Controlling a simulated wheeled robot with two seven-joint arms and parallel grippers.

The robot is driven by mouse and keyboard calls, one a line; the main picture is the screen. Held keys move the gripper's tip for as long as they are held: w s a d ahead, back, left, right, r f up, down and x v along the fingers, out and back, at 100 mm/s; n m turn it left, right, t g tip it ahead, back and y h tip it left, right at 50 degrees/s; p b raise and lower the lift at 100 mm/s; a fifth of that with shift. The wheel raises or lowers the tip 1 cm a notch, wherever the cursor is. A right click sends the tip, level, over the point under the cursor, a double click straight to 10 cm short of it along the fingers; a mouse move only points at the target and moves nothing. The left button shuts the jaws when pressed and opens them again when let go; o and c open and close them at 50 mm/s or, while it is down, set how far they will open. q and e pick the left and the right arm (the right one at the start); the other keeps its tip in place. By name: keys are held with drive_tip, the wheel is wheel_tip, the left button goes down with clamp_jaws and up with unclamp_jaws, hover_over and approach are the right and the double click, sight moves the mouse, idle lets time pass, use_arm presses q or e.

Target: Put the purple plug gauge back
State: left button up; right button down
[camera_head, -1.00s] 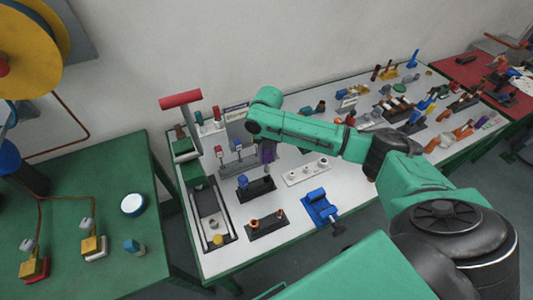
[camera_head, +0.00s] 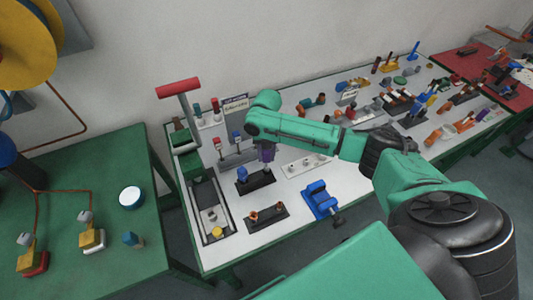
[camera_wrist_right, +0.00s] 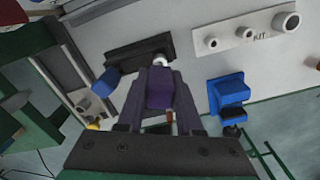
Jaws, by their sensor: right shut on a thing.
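The purple plug gauge (camera_head: 267,154) is held in my right gripper (camera_head: 265,146), at the end of the green arm. In the right wrist view the purple gauge (camera_wrist_right: 160,90) stands between the two dark fingers of my right gripper (camera_wrist_right: 160,80), with a pale end showing beyond it. This end is over or at one side of the black stand (camera_wrist_right: 133,54). Whether it touches the stand is unclear. A blue gauge (camera_head: 242,174) stands at the left side of the black stand (camera_head: 262,182). My left gripper is not in view.
A white block (camera_head: 305,163) marked KIT and a blue vise (camera_head: 320,202) are to the right. Another black stand (camera_head: 268,218) with copper-coloured parts is in front. A grey rail fixture (camera_head: 207,210) is to the left. The white tabletop between them is clear.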

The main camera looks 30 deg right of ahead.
sight(266, 165)
idle(0.3)
idle(0.4)
drive_tip(key=shift+f, duration=0.2)
drive_tip(key=shift+f+b, duration=1.55)
drive_tip(key=shift+f, duration=1.05)
drive_tip(key=shift+c, duration=2.4)
unclamp_jaws()
drive_tip(key=shift+r, duration=0.1)
